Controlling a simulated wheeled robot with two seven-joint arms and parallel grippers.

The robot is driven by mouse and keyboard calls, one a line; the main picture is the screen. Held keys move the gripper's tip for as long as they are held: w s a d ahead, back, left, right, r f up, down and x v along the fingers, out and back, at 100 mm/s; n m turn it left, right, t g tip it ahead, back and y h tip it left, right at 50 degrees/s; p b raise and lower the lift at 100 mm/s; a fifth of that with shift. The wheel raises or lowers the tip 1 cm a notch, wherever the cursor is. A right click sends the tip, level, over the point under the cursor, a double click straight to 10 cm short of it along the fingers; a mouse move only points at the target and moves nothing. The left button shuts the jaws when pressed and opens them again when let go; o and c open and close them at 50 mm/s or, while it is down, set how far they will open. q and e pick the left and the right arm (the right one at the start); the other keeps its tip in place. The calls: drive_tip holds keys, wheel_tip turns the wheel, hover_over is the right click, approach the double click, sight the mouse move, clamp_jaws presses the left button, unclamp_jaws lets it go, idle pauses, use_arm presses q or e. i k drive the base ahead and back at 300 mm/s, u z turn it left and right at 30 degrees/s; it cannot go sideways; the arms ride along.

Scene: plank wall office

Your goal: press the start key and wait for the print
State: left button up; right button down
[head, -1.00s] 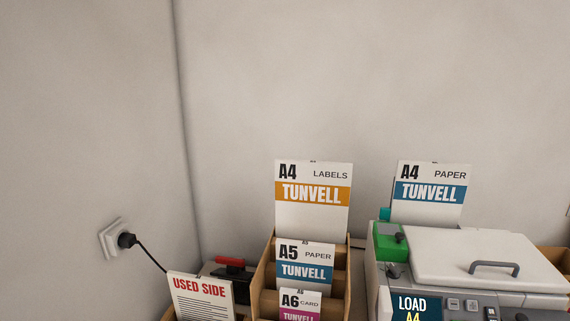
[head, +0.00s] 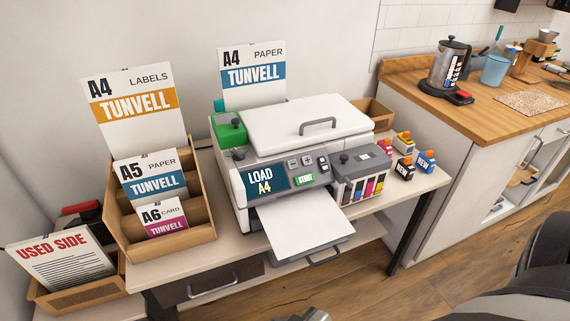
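The printer (head: 310,122) stands on a light table, its lid with a grey handle closed. Its display (head: 262,181) reads "LOAD A4". The green start key (head: 305,180), labelled START, is on the front panel right of the display. A blank white sheet (head: 300,222) slopes out from the printer's front, above a grey tray (head: 325,257). An A4 paper pack (head: 252,94) stands upright at the printer's back. Neither gripper can be made out; a small grey piece at the bottom edge is too cut off to identify, and dark arm links of mine fill the lower right.
A wooden rack (head: 200,234) with A4 label, A5 and A6 packs stands left of the printer, beside a "USED SIDE" paper box (head: 60,301). Ink cartridges (head: 404,169) sit right of the printer. A wooden counter (head: 420,86) with a coffee press is at right.

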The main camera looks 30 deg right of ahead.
sight(302, 179)
drive_tip(key=k, duration=0.45)
drive_tip(key=z, duration=1.3)
drive_tip(key=i, duration=0.6)
drive_tip(key=u, duration=0.9)
